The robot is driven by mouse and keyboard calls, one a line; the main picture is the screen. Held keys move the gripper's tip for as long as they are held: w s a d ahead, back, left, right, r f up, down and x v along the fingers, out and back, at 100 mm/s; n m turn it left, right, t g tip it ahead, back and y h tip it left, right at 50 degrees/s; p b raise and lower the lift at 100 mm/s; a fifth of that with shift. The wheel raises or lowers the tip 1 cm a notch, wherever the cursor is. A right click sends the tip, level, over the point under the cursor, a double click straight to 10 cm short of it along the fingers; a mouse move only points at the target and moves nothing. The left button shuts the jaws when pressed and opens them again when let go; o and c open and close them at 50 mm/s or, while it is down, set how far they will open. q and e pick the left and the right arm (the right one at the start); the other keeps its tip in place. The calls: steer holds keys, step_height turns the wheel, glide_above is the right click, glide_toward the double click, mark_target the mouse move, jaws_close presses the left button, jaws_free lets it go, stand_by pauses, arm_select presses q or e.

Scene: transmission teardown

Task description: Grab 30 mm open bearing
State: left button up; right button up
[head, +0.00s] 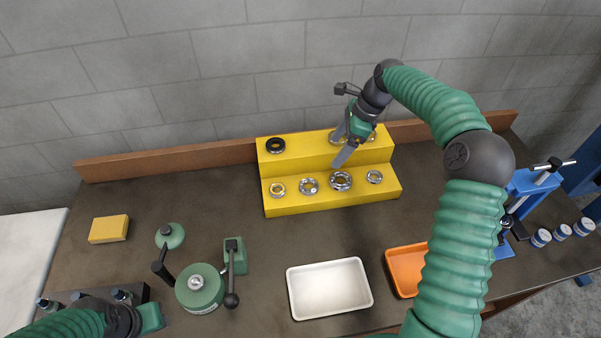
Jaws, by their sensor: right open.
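Several ring bearings sit on a yellow two-step stand (290,207). The lower step holds a small bearing (277,189), a medium one (309,186), a larger one (340,181) and a small one (374,177). The upper step holds a dark-faced bearing (275,146) and a silver ring partly hidden behind my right gripper. I cannot tell by size marks which is the 30 mm open bearing. My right gripper (342,149) is open and empty above the stand, fingers pointing down-left. My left gripper (150,319) is at the lower left; its fingers cannot be made out.
A white tray (293,293) and an orange tray (393,272) stand at the front. A green round-based tool (200,290), a green lever block (235,258) and a yellow box (109,229) are on the left. A blue press (525,190) stands right. The bench between stand and white tray is clear.

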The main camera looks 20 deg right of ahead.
glide_toward(307, 188)
steer(key=shift+w+d+f+p, duration=0.1)
steer(key=shift+w+f+p, duration=0.4)
steer(key=shift+f, duration=0.15)
steer(key=f, duration=0.1)
steer(key=a+f+p, duration=0.1)
steer(key=a+f, duration=0.1)
steer(key=f, duration=0.1)
steer(key=shift+s+a, duration=0.1)
steer(key=shift+a+f, duration=0.1)
steer(key=shift+f, duration=0.25)
steer(key=c, duration=1.7)
arm_select(q)
steer(key=v, duration=0.2)
steer(key=shift+a+r, duration=0.2)
steer(key=shift+r, duration=0.25)
arm_select(e)
steer(key=shift+o, duration=0.2)
steer(key=shift+r, duration=0.1)
